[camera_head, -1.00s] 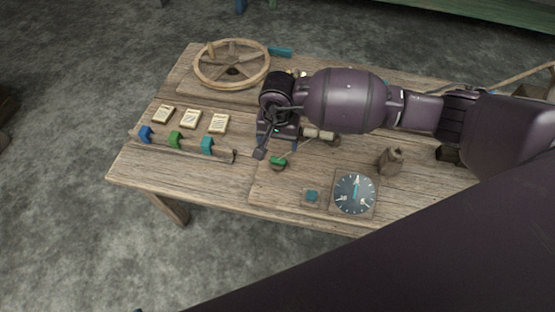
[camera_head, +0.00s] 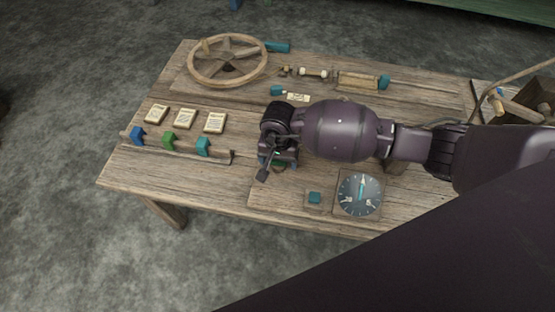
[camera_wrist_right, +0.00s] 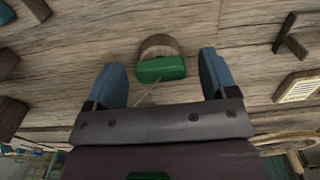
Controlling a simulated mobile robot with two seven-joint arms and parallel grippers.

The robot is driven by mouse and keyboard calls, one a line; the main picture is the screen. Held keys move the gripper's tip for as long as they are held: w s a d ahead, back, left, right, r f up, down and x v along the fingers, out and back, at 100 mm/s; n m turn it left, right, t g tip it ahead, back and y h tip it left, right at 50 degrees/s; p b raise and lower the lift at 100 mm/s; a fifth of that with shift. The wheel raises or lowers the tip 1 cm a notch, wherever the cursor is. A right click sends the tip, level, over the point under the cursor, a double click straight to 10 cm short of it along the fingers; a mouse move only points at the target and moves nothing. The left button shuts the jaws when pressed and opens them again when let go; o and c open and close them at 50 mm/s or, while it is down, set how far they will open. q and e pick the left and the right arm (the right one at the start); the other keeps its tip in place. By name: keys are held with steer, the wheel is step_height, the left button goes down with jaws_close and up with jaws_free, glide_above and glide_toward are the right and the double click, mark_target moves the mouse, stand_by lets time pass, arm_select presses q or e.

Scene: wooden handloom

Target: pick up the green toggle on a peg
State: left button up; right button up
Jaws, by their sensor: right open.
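The green toggle (camera_wrist_right: 162,69) shows in the right wrist view as a green block against a round wooden piece (camera_wrist_right: 156,45). My right gripper (camera_wrist_right: 162,78) is open, with one blue finger on each side of the toggle and clear gaps on both sides. I cannot tell how far the fingertips are above the tabletop. In the head view my right gripper (camera_head: 272,166) covers most of the toggle, and only a bit of green shows under it. My left gripper is not in view.
A rail (camera_head: 185,147) with blue, green and teal pieces lies to the left. A spoked wheel (camera_head: 228,60) is at the back left. The wood around the toggle is bare.

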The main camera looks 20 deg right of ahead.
steer(key=shift+r, duration=0.1)
steer(key=c, duration=1)
